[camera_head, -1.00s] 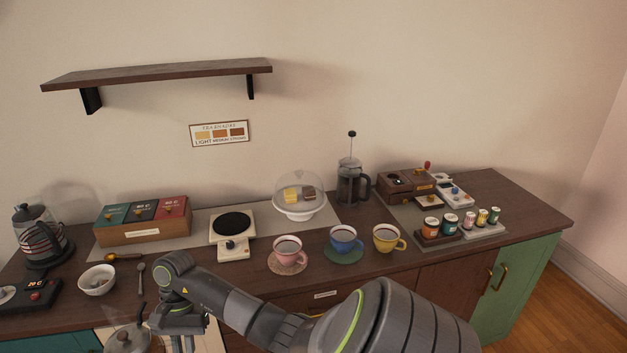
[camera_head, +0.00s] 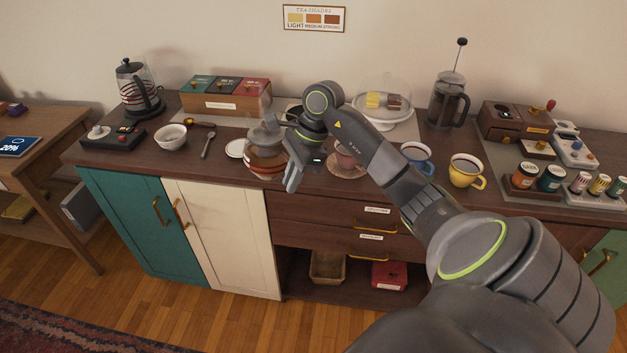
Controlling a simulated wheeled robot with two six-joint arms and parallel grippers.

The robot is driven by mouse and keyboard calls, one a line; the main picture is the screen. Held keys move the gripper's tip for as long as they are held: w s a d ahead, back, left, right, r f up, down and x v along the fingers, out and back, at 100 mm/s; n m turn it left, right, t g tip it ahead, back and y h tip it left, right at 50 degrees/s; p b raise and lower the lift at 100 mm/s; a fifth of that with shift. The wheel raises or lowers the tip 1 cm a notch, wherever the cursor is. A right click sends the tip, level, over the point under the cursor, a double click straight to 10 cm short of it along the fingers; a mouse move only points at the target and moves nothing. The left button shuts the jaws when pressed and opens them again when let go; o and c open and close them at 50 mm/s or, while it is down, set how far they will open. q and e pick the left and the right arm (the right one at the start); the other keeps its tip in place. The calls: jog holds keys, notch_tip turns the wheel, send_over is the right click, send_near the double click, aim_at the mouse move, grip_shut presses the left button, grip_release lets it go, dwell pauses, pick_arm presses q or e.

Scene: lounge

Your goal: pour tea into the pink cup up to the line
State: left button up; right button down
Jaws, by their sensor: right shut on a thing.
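The glass teapot (camera_head: 265,158) with a grey lid shows at the counter's front, about upright, with reddish-brown color in its lower part. My right gripper (camera_head: 293,172) is shut on the teapot at its right side; the grip point itself is partly hidden. I cannot tell whether the teapot's base touches the counter. The pink cup (camera_head: 346,158) stands on its round coaster (camera_head: 343,170), right of the teapot and partly hidden behind my right arm. Its line and contents cannot be made out. My left gripper is not in view.
A blue cup (camera_head: 417,153) and a yellow cup (camera_head: 467,171) stand to the right. A white bowl (camera_head: 171,137), a spoon (camera_head: 208,144) and a kettle (camera_head: 137,92) are to the left. A cake dome (camera_head: 384,103) and French press (camera_head: 448,100) stand behind.

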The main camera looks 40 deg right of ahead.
jog(key=s+r+m+t+h+b, duration=0.3)
jog(key=s+m+b, duration=0.3)
jog(key=m+b, duration=0.5)
jog(key=shift+s+d+r+m, duration=0.3)
jog(key=shift+m, duration=0.1)
jog(key=shift+f+b, duration=0.2)
jog(key=shift+b, duration=0.1)
jog(key=shift+f+b, duration=0.6)
jog(key=shift+f, duration=0.8)
